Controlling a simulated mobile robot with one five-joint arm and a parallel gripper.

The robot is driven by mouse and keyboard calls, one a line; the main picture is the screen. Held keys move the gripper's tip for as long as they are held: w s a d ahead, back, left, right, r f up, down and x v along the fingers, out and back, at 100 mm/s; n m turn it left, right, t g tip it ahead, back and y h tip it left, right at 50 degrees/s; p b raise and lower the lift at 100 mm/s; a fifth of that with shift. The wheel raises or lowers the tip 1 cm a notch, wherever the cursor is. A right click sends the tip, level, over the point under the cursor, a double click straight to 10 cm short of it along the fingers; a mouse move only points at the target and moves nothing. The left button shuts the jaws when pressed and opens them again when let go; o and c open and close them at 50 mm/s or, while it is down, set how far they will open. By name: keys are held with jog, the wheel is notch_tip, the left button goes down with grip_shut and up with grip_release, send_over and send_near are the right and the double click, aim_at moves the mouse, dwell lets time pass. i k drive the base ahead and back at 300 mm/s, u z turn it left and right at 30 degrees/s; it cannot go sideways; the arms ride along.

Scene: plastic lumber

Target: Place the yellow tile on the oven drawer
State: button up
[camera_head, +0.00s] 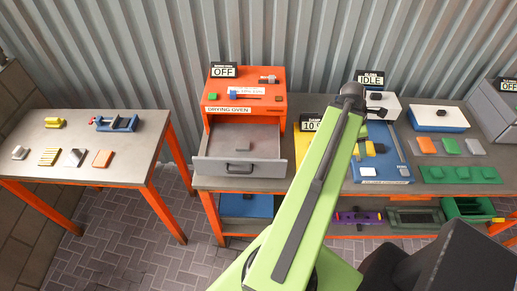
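A flat yellow tile with pale stripes (48,157) lies at the front of the left table, in a row with other small tiles. A chunkier yellow piece (53,123) lies behind it. The orange drying oven (245,90) stands on the middle bench. My green arm rises in front of the bench, right of the oven. I cannot make out my gripper's fingers in this view.
A grey tile (19,152), a silver tile (74,157), an orange tile (103,158) and a blue vise (116,123) share the left table (130,175). A floor gap separates it from the bench. A blue-based machine (395,165) and green trays (460,174) stand right.

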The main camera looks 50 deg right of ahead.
aim_at(243, 144)
jog(key=k, duration=1.15)
jog(key=u, duration=0.5)
jog(key=i, duration=1.6)
jog(key=u, duration=0.15)
